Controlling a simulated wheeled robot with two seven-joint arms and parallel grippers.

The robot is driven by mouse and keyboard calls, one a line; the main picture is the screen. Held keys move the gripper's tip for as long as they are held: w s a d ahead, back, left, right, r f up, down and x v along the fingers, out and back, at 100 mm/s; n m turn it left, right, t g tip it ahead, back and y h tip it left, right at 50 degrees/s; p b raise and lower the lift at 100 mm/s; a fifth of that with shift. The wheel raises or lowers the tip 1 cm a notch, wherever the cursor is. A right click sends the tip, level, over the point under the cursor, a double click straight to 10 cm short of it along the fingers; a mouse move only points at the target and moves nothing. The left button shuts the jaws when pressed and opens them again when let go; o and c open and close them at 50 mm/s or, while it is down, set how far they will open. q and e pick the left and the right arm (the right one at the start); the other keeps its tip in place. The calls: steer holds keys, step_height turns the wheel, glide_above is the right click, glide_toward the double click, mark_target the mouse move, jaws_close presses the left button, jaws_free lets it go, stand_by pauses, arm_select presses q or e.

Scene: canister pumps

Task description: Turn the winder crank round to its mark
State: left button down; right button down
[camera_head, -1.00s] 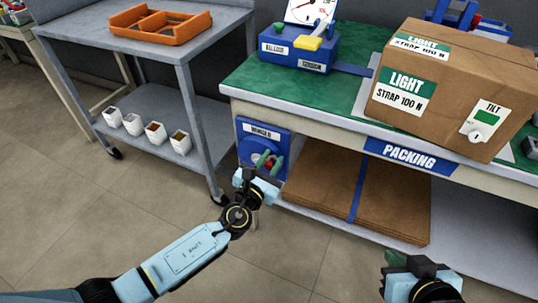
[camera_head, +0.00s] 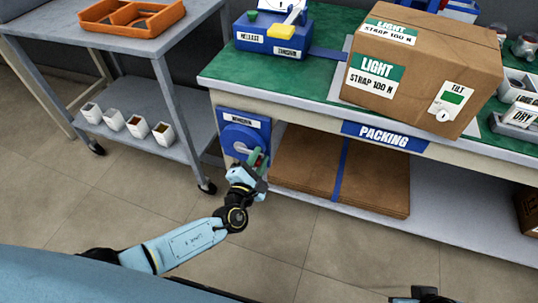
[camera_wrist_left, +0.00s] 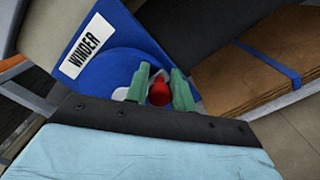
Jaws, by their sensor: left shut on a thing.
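The winder (camera_head: 243,125) is a blue panel with a round blue disc, fixed to the front left of the packing bench below its top. In the left wrist view the winder (camera_wrist_left: 97,50) shows its white label and part of the disc. The crank's red knob (camera_wrist_left: 159,92) sits between the two green fingers of my left gripper (camera_wrist_left: 160,88). In the head view my left gripper (camera_head: 254,160) is at the disc and hides the knob. The mark cannot be made out. My right gripper's fingers are out of the head view; only a bit of that wrist shows at the bottom edge.
A cardboard box (camera_head: 420,70) stands on the green-topped packing bench (camera_head: 300,87). Flat cardboard (camera_head: 300,170) lies on the shelf below, right of the winder. A grey cart (camera_head: 185,75) with an orange tray (camera_head: 130,16) stands to the left. The floor in front is clear.

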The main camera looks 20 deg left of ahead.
arm_select(q)
steer(key=shift+s+a+f, duration=0.1)
steer(key=shift+a+f, duration=0.35)
steer(key=shift+a, duration=0.05)
steer(key=c, duration=1.3)
jaws_free()
steer(key=shift+o, duration=0.2)
steer(key=shift+d+r, duration=0.15)
steer(key=shift+d, duration=0.05)
